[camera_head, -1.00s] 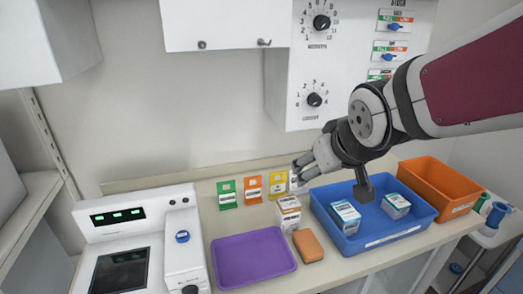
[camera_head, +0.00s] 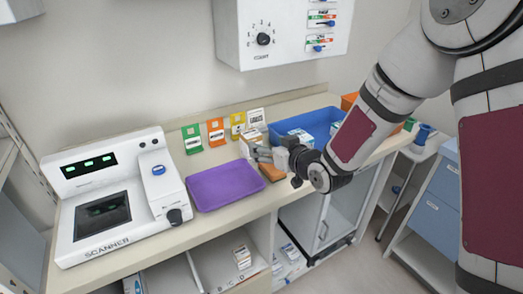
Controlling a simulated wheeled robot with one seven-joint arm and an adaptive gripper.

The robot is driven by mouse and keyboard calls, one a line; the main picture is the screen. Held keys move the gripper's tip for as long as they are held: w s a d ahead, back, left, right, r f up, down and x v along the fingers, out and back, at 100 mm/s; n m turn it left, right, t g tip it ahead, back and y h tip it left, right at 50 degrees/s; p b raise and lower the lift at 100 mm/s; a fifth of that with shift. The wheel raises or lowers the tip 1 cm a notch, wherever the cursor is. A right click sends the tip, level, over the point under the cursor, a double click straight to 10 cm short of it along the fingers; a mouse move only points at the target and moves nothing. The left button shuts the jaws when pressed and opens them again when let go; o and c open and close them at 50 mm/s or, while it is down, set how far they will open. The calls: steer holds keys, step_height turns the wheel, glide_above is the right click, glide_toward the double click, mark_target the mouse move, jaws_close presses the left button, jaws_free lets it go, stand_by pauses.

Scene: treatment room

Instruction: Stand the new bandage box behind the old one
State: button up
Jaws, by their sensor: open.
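A white box with printed sides (camera_head: 248,142) stands on the counter behind the purple tray's right end, in front of the upright cards. My gripper (camera_head: 256,153) is open and points left, right beside this box and overlapping its lower part in the picture. I cannot tell whether the fingers touch it. Another small white box (camera_head: 242,257) stands on the open shelf below the counter. More white boxes (camera_head: 302,136) sit in the blue bin (camera_head: 282,127), partly hidden by my arm. The labels are too small to tell which box is new or old.
A purple tray (camera_head: 226,201) lies on the counter, with an orange-brown block (camera_head: 271,172) to its right. A white scanner (camera_head: 112,200) stands left. Green, orange, yellow and white cards stand along the back. An orange bin (camera_head: 348,101) is behind my arm.

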mark_target(251, 136)
steer(key=x, duration=0.8)
steer(key=shift+f, duration=0.1)
steer(key=shift+d+x, duration=0.15)
steer(key=shift+x, duration=1.2)
steer(key=shift+d+x, duration=0.15)
steer(key=shift+x, duration=1.2)
steer(key=shift+w+f, duration=0.1)
steer(key=c, duration=1.4)
